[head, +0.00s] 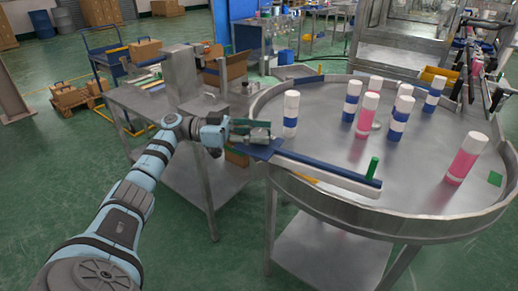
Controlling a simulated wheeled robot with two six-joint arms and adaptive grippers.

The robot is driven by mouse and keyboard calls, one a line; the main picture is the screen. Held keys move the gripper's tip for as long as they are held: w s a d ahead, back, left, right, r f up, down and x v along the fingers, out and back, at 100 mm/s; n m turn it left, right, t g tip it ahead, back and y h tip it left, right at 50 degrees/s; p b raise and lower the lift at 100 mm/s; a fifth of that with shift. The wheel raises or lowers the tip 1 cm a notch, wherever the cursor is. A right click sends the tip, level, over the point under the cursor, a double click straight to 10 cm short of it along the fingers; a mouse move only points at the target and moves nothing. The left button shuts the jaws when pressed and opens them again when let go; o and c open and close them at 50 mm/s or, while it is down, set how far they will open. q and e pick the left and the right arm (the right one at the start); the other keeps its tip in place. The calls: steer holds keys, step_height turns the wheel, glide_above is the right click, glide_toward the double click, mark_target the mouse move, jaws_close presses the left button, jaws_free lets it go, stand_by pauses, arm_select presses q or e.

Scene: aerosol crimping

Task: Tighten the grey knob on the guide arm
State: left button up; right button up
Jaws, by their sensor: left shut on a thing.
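The guide arm (325,171) is a long blue and pale bar reaching over the near left rim of the round steel table. My left gripper (252,131) is at the bar's left end, with its fingers pointing right. It is shut on the grey knob (260,135), which shows only as a small greyish shape between the fingers and is mostly hidden. How far the knob is turned cannot be seen. My right gripper is not in view.
The round table (330,130) carries several white-capped cans with blue or pink bodies. A steel bench (150,105) with a machine column (183,75) stands left, behind my arm. Open boxes (226,70) sit behind.

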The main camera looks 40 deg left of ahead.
arm_select(q)
steer(key=shift+a+f+m+g+h+b, duration=0.1)
steer(key=shift+f+m+g+h+b, duration=0.1)
steer(key=shift+m+g+h+b, duration=0.4)
steer(key=shift+r+m+g+b, duration=0.1)
steer(key=shift+m+g+b, duration=0.3)
steer(key=shift+g+b, duration=0.35)
steer(key=o, duration=1.2)
